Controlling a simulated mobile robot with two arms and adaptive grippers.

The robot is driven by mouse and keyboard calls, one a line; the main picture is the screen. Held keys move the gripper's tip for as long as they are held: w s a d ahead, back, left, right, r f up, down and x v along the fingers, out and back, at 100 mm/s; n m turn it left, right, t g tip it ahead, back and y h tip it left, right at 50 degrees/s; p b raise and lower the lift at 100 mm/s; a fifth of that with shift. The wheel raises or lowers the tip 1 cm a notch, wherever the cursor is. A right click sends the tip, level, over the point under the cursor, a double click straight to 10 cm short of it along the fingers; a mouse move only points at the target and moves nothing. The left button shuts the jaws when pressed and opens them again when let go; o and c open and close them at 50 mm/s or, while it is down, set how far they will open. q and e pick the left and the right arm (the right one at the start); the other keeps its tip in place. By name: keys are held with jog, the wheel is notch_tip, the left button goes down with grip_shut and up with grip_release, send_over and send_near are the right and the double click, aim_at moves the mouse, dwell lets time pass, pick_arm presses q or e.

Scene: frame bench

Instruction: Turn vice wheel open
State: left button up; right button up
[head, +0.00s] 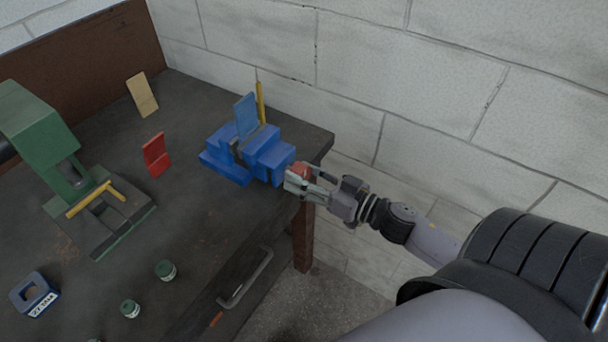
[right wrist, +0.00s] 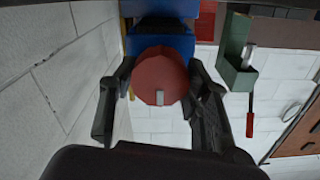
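The blue vice (head: 248,146) is mounted near the bench's right corner. Its red wheel (head: 301,170) faces right, toward my right arm, and is partly hidden by the gripper. My right gripper (head: 298,184) is at the wheel. In the right wrist view the round red wheel (right wrist: 158,78), with a small grey knob low on its face, sits between the two fingers of the gripper (right wrist: 160,66). The fingertips lie close to both sides of its rim; I cannot tell whether they touch. The blue vice body (right wrist: 160,40) is behind the wheel. My left gripper is out of view.
The dark bench (head: 215,215) carries a green press (head: 40,125) at left, a red bracket (head: 156,155), a wooden block (head: 142,95), a blue-white block (head: 35,295) and small green jars (head: 166,270). A block wall (head: 440,80) stands close behind the vice.

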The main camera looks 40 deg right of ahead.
jog(key=c, duration=0.6)
jog(key=shift+o, duration=0.2)
